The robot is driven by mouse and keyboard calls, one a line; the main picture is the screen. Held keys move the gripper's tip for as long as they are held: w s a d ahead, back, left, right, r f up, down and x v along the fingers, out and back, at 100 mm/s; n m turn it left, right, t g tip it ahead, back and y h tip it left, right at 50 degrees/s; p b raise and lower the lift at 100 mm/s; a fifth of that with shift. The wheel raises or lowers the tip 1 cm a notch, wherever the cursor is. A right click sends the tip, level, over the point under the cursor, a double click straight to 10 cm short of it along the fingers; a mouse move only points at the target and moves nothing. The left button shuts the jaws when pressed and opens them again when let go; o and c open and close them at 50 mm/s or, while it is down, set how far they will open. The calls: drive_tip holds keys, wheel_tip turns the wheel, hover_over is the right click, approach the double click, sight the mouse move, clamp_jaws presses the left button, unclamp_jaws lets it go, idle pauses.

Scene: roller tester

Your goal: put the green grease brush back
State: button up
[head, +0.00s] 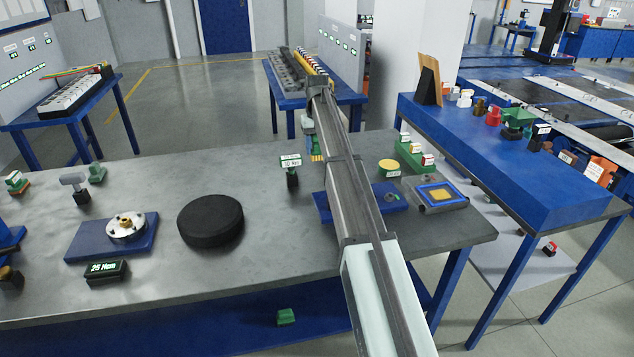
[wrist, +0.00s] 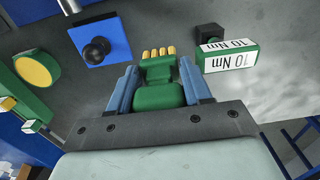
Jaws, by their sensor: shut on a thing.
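My gripper (wrist: 158,72) is shut on the green grease brush (wrist: 158,97), with one blue finger on each side of it. The brush's yellow bristles point away from the wrist, at the top of the wrist view. In the head view the brush (head: 316,157) is held above the grey bench, mostly hidden behind my arm, with its bristles downward. I cannot tell its exact height over the bench.
A 10 Nm sign (head: 291,161) stands close left of the brush. A blue plate with a black knob (wrist: 100,47), a yellow round tin (head: 389,166) and a green rack (head: 415,157) lie to the right. A black disc (head: 210,221) sits left.

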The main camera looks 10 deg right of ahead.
drive_tip(key=shift+w+d, duration=0.15)
drive_tip(key=shift+w, duration=0.35)
drive_tip(key=shift+w+f, duration=0.1)
drive_tip(key=shift+f, duration=4.85)
drive_tip(key=shift+f, duration=0.15)
drive_tip(key=o, duration=1.1)
drive_tip(key=shift+c, duration=0.2)
wheel_tip(320, 180, up, 12)
drive_tip(key=shift+r, duration=0.2)
drive_tip(key=shift+o, duration=0.3)
